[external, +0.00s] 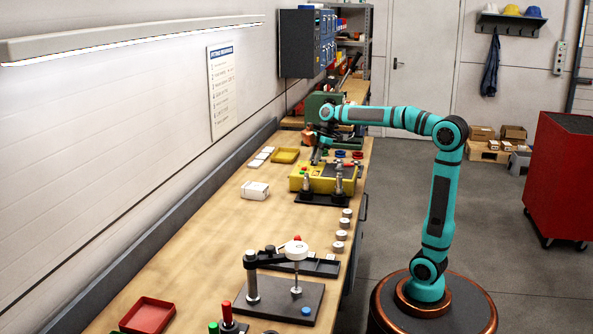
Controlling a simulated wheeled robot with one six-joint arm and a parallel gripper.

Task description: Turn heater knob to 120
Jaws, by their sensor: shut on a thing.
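The heater looks to be the yellow unit (325,183) on the workbench, with dark parts on its top and metal posts in front of it. My gripper (315,160) reaches down from above to the left part of the unit's top face. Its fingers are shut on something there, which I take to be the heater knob. The knob itself is hidden by the fingers and too small to make out. Its dial marks and setting cannot be read from this view.
Near the heater are a yellow tray (285,155), a white box (255,190) and several pale rings along the bench's right edge. A dark press-like fixture (285,300) and a red tray (148,315) stand in front. A green machine (313,106) stands behind.

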